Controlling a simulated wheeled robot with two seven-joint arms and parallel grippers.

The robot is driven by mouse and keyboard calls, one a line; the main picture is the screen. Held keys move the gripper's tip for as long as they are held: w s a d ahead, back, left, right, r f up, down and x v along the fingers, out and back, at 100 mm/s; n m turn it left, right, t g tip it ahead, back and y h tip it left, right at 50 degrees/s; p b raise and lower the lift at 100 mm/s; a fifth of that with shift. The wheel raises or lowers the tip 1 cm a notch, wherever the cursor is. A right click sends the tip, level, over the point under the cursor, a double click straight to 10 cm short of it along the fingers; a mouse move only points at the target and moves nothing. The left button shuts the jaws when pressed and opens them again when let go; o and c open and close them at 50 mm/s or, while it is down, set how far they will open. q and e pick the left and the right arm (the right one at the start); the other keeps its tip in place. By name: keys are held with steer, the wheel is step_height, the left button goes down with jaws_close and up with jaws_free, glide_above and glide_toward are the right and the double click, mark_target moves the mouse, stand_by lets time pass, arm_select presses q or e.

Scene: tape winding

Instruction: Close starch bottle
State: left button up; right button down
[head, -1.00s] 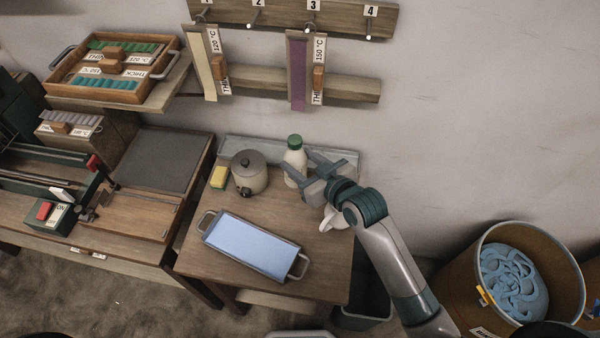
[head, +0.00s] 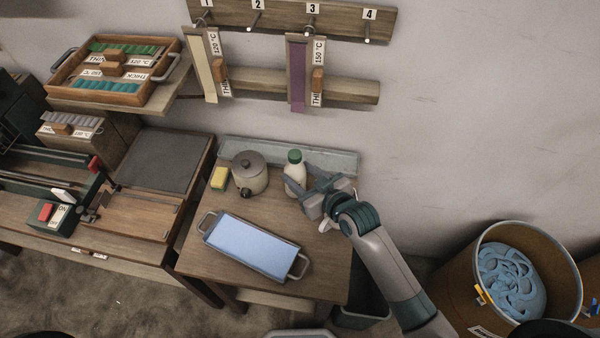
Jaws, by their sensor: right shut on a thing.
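The starch bottle (head: 292,177) is white with a green cap (head: 294,156) on its top. It is upright at the back of the small wooden table (head: 210,262), in front of the metal strip tray. My right gripper (head: 299,190) comes in from the right and is shut on the bottle's body, below the cap. The gripper hides part of the bottle's lower side, and whether its base touches the table is hard to tell. My left gripper is not in view.
A lidded pot (head: 249,178) and a yellow sponge (head: 219,178) stand left of the bottle. A blue tray (head: 252,245) lies in front. A white object (head: 327,225) is mostly hidden under my right gripper. A barrel of blue strips (head: 512,280) stands at right.

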steer(key=shift+f, duration=0.1)
steer(key=c, duration=0.9)
jaws_free()
steer(key=shift+s, duration=0.1)
steer(key=b+v, duration=0.2)
steer(key=v, duration=1)
